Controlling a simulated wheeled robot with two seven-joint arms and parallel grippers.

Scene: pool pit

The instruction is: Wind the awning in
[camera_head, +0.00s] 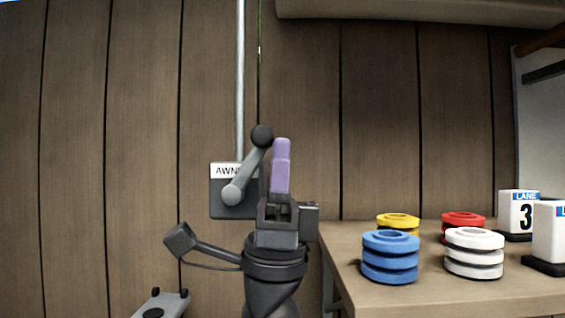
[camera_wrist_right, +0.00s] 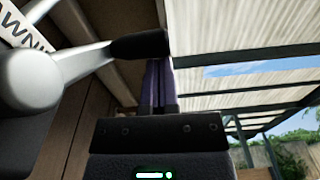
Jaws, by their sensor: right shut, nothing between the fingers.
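The awning winder is a dark grey box (camera_head: 222,204) on the wooden wall, with a partly covered label reading "AWN". Its grey crank arm (camera_head: 246,172) slants up and right from the hub to a black knob (camera_head: 262,136). In the right wrist view the crank arm (camera_wrist_right: 80,63) and black knob (camera_wrist_right: 140,46) are close by. My right gripper (camera_head: 282,150) points up just right of the knob, its purple fingers shut and empty. In the wrist view the knob hides the tips of the fingers (camera_wrist_right: 157,75); I cannot tell whether they touch. My left gripper is out of view.
A metal pole (camera_head: 240,80) rises from the winder box. A wooden table (camera_head: 450,296) at right holds blue (camera_head: 390,270), white (camera_head: 474,262), yellow (camera_head: 398,221) and red (camera_head: 462,219) ring stacks and lane markers (camera_head: 516,212). A pale ribbed canopy (camera_wrist_right: 240,35) shows overhead.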

